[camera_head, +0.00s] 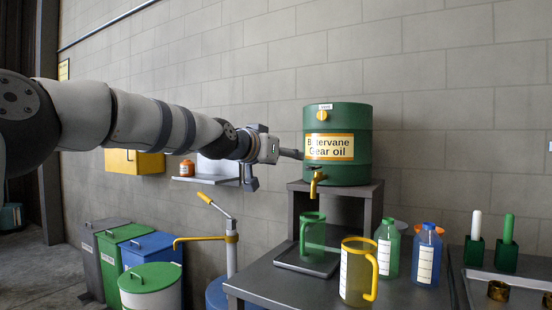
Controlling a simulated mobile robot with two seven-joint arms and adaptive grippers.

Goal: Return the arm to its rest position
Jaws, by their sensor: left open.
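My left arm (140,118) reaches in from the left, stretched out almost level. Its gripper (276,168) is open and empty, to the left of a green drum (342,172) labelled gear oil. One finger points toward the drum's side and the other hangs lower. I cannot tell whether the upper fingertip touches the drum. The drum stands on a dark raised stand, with a yellow tap (316,182) at its front. My right gripper is not in view.
Below the tap, a green jug (312,236) stands on a tray. A yellow jug (357,275) and green and blue bottles (427,256) stand on the table. A yellow-handled pump (231,240) and bins (150,278) are lower left. A wall shelf (207,179) is behind the gripper.

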